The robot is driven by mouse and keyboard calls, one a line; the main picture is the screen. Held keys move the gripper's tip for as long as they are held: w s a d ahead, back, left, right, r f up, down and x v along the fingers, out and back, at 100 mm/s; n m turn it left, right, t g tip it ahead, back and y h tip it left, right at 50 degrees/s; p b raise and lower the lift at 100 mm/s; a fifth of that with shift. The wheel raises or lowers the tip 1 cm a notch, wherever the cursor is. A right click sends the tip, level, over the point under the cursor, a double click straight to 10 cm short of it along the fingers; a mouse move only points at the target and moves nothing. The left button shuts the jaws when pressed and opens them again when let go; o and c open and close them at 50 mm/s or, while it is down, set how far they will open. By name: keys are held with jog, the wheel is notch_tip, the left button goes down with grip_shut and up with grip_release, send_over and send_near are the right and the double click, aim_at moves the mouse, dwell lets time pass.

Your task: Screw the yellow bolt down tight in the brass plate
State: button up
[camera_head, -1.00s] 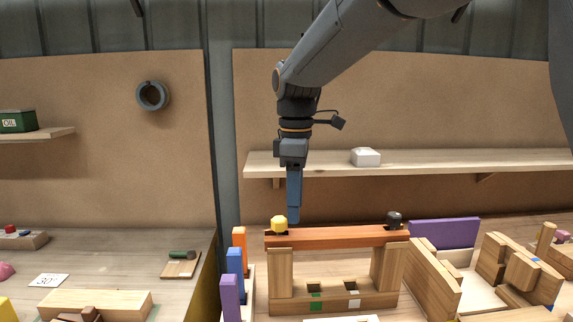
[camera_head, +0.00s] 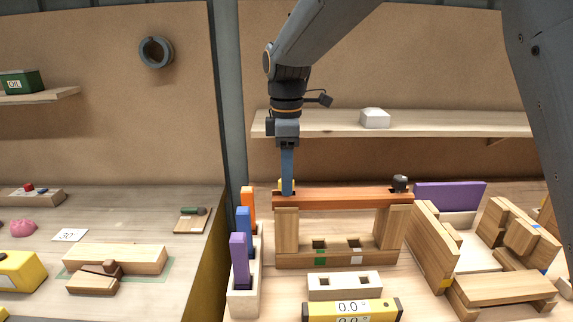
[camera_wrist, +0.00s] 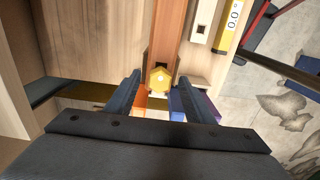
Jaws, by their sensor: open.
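The yellow bolt (camera_wrist: 160,79) has a hex head and stands at the end of an orange-brown beam (camera_head: 345,198). In the head view the bolt (camera_head: 281,184) is mostly hidden behind a finger. My gripper (camera_head: 287,192) points down at the beam's left end. In the wrist view my gripper (camera_wrist: 158,84) is open, with one finger on each side of the bolt head and a gap showing on both sides. I cannot make out the brass plate under the bolt.
A dark knob (camera_head: 400,182) stands at the beam's right end. Wooden posts (camera_head: 288,230) hold the beam up. Orange, blue and purple blocks (camera_head: 239,258) stand in a rack on the left. A yellow gauge (camera_head: 352,311) reading 0.0 lies in front. A shelf (camera_head: 450,124) runs behind.

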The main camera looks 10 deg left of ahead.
grip_shut()
jog(key=m+p, duration=0.2)
jog(key=m, duration=0.1)
jog(key=shift+s, duration=0.1)
jog(key=m+p, duration=0.2)
jog(key=m, duration=0.2)
jog(key=shift+f, duration=0.2)
jog(key=shift+f+m, duration=0.15)
jog(key=shift+m, duration=0.35)
jog(key=shift+p, duration=0.35)
jog(key=m+p, duration=0.2)
jog(key=m, duration=0.1)
jog(key=shift+m, duration=0.3)
jog(key=m+p, duration=0.1)
jog(key=m, duration=0.3)
jog(key=shift+f+p, duration=0.3)
jog(key=shift+p, duration=0.05)
